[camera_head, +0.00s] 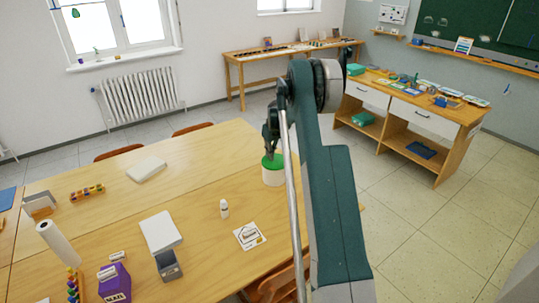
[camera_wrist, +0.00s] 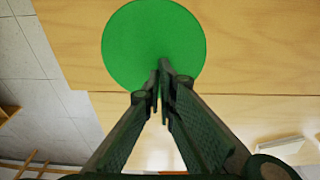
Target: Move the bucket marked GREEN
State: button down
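A white bucket with a green top (camera_head: 272,177) stands on the wooden table near its right edge. No GREEN marking is readable on it in the head view. From above, its round green top (camera_wrist: 140,40) fills the upper middle of the wrist view. My gripper (camera_head: 270,152) is right over the bucket, pointing down. In the wrist view, the gripper's fingertips (camera_wrist: 161,72) are nearly together in front of the green disc's lower right part. No thing shows between them; whether they touch the top is unclear.
A small white bottle (camera_head: 224,208) and a printed card (camera_head: 249,236) lie nearer on the table (camera_head: 205,165). A white box (camera_head: 160,231), a purple container (camera_head: 115,284) and a paper roll (camera_head: 58,242) are at left. Chairs stand along the far edge.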

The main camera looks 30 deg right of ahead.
jog(key=s+b, duration=0.3)
jog(key=s, duration=1.6)
jog(key=shift+s+f+b, duration=0.3)
jog(key=shift+s+b, duration=0.05)
jog(key=shift+b, duration=0.05)
jog(key=shift+r, duration=0.1)
jog(key=shift+w+d+r, duration=0.1)
jog(key=shift+w+r, duration=0.1)
jog(key=shift+r, duration=0.45)
jog(key=shift+r, duration=0.15)
jog(key=s, duration=1.2)
jog(key=shift+r+p, duration=0.25)
jog(key=shift+p, duration=0.15)
